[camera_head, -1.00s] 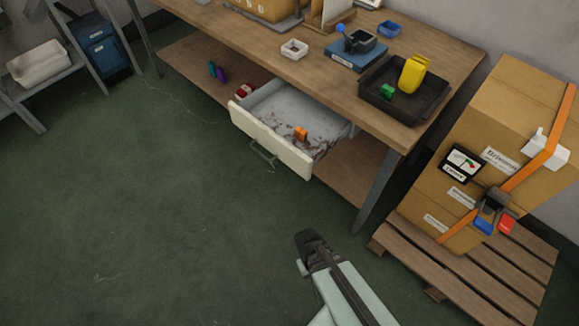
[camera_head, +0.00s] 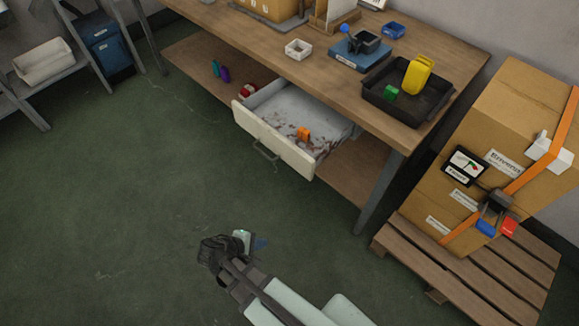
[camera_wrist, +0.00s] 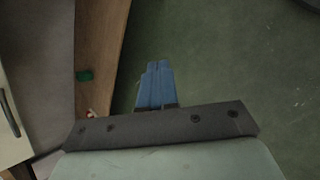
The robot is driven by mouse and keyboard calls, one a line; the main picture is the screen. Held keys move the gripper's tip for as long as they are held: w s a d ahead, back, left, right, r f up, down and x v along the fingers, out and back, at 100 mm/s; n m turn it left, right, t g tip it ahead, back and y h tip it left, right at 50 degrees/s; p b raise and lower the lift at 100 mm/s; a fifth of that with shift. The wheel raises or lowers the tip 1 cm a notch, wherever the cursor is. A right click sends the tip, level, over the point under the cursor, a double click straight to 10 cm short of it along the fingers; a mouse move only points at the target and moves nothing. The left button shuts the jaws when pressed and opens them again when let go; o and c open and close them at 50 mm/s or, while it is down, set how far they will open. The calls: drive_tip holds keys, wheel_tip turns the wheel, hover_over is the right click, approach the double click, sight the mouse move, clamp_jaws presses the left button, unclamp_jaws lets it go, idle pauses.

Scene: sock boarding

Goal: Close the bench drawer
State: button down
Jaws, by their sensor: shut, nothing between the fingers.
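The bench drawer (camera_head: 274,143) is pulled out below the bench top. It has a pale front with a dark handle (camera_head: 265,150), and an orange item (camera_head: 303,134) lies on its stained floor. My gripper (camera_head: 258,243) is over the green floor, in front of the drawer and apart from it. Its blue fingers (camera_wrist: 156,86) are together and hold nothing in the wrist view. A pale panel (camera_wrist: 12,115), likely the drawer front, shows at the left edge of the wrist view.
The bench (camera_head: 440,106) has a leg (camera_head: 378,192) right of the drawer. A black tray (camera_head: 430,115) with a yellow jug (camera_head: 418,76) stands on top. A strapped carton (camera_head: 500,150) on a pallet (camera_head: 480,262) stands at the right. The floor left of my gripper is clear.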

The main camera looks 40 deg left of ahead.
sight(297, 161)
drive_tip(key=w+a+r+n+t+y, duration=0.1)
drive_tip(key=w+a+r+n+t, duration=0.2)
drive_tip(key=r+n+t, duration=0.4)
drive_tip(key=w+a+r+n+t+y, duration=0.1)
drive_tip(key=w+a+r+n+t, duration=0.2)
drive_tip(key=r+n, duration=0.45)
drive_tip(key=shift+m, duration=0.95)
drive_tip(key=w, duration=0.9)
drive_tip(key=w+r, duration=0.1)
drive_tip(key=w, duration=0.4)
drive_tip(key=shift+w, duration=0.15)
